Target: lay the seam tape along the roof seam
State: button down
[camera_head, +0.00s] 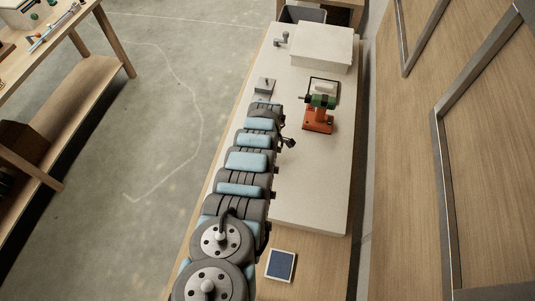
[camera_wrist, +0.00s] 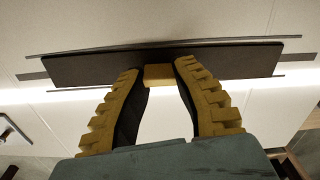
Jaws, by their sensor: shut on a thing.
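In the wrist view my gripper (camera_wrist: 158,71) has its two yellow ribbed fingers closed on a small tan block (camera_wrist: 158,76). A long dark strip (camera_wrist: 90,67) lies crosswise just beyond the fingertips and seems joined to the block; I cannot tell if it touches the pale surface behind it. Narrower grey band ends (camera_wrist: 32,76) show past both ends of the strip, roughly in line with it, possibly the seam. Thin dark lines run beside its long edges. In the head view my arm lies along the left of the pale panel (camera_head: 315,180), and my fingers cannot be made out.
On the panel stand an orange and green device (camera_head: 318,113), a large pale box (camera_head: 322,46), a crank-like part (camera_head: 281,38) and a small grey plate (camera_head: 264,86). A blue tile (camera_head: 281,265) lies on the wood in front.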

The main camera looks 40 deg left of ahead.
jog(key=c, duration=0.9)
grip_release()
jog(key=shift+o, duration=0.2)
jog(key=shift+r, duration=0.2)
jog(key=shift+w+r, duration=0.1)
jog(key=shift+r, duration=5.7)
